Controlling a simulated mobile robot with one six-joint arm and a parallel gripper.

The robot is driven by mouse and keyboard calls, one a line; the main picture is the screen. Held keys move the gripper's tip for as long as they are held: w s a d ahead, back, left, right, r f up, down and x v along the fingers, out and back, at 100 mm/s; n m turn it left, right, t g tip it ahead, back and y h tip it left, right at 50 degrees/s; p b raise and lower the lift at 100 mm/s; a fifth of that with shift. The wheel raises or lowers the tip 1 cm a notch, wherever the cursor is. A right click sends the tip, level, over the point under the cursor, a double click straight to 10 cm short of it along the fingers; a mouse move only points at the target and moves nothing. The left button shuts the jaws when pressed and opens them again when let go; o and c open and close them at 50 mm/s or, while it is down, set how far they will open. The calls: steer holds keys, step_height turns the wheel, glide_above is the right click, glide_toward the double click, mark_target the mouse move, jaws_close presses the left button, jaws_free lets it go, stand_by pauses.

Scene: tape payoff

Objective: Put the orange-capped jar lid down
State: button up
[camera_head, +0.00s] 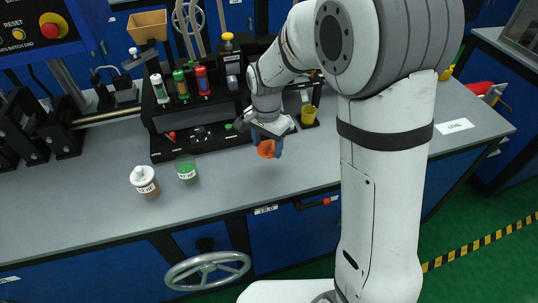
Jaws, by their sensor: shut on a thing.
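The orange lid (266,149) is at the end of my gripper (267,141), which is shut on it above the grey bench (240,180). The gap between the lid and the bench top is hard to judge from this view. A jar with a white lid and brown contents (145,181) stands upright on the bench to the left. Beside it stands a small jar with green contents (186,170). My fingers partly hide the lid.
A dark rack (163,122) with several coloured bottles stands behind. A yellow cup (308,115) is right of my gripper. A control panel (40,28) is at upper left and a handwheel (207,270) below the bench edge. The front of the bench is clear.

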mark_target(268, 165)
step_height(268, 165, down, 2)
steer(key=shift+f, duration=1.95)
steer(key=shift+f, duration=0.2)
steer(key=o, duration=1)
steer(key=shift+c, duration=0.2)
steer(key=shift+r, duration=0.15)
